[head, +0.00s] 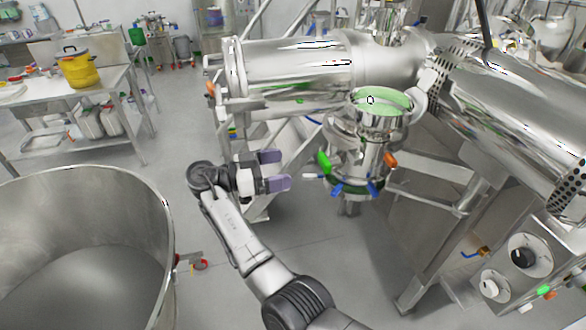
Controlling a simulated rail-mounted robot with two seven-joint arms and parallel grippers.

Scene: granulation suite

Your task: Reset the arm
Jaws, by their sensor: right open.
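My right gripper (275,171) is in the middle of the head view, at the end of my right arm, which comes up from the bottom. Its two purple-tipped fingers are apart, with nothing between them. It points right, toward a steel vessel (350,150) with a green disc (383,101) on top and coloured handles, and appears apart from it. My left gripper is not in the head view.
A large open steel bowl (150,215) fills the lower left. A control panel with knobs (522,255) stands at the lower right. A steel table (112,80) with a yellow container (80,71) is at the upper left. Grey floor (185,120) lies clear between table and machine.

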